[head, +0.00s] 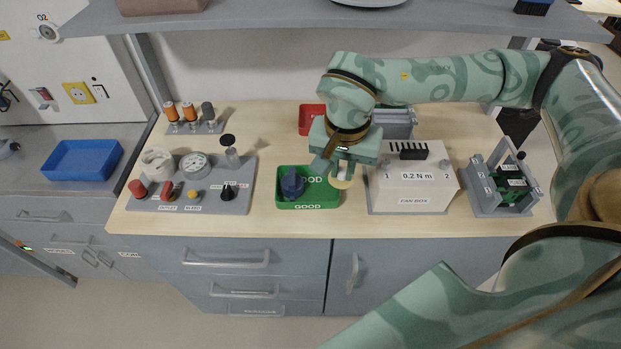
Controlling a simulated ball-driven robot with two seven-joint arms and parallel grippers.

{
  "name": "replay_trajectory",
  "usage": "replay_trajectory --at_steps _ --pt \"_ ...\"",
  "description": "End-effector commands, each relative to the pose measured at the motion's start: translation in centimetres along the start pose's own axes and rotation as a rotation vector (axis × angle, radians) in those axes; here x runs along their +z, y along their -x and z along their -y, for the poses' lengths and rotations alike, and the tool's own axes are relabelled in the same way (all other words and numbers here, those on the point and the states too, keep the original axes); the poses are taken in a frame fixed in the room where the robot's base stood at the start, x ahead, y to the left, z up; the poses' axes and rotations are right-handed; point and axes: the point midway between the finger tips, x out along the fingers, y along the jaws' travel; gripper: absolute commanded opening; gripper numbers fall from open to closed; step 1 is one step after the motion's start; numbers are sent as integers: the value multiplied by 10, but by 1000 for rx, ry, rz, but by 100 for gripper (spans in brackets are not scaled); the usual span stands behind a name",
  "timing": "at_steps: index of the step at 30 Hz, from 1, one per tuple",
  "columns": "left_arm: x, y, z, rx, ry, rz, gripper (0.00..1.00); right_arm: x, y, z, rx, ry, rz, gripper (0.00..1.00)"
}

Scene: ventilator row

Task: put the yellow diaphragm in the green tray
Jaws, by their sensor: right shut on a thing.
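The green tray (308,207), marked GOOD, sits on the wooden bench top near the middle. A dark blue knob-like part (292,183) stands in its left half. My right gripper (340,172) points down over the tray's right end, shut on a pale yellow round piece that looks like the yellow diaphragm (342,183). The piece is at the tray's right rim; I cannot tell whether it touches the tray. The gripper hides part of the tray's back right. My left gripper is not in view.
The white fan box (413,190) stands close right of the tray. A grey panel with knobs (235,205) is to the left. A red tray (308,118) is behind, partly hidden by my arm. A grey fixture (504,188) stands far right. A shelf (270,22) overhangs the back.

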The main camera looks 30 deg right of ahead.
Motion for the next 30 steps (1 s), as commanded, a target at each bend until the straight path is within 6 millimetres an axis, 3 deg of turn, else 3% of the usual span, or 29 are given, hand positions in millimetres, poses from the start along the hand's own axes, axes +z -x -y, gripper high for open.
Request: replay_trajectory --at_steps 5,9,12,19,24,30 --pt "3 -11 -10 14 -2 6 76 -42 -33 30 1 -3 2 0" --pt "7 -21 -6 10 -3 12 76 -58 -67 43 4 1 5 0" --pt "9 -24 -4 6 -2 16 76 -67 -81 50 1 1 3 0" --pt "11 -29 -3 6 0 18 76 -76 -97 56 0 2 2 0" --pt "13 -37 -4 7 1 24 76 -72 -124 56 3 3 4 0" --pt "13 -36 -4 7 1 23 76 -73 -125 56 -1 2 0 0"
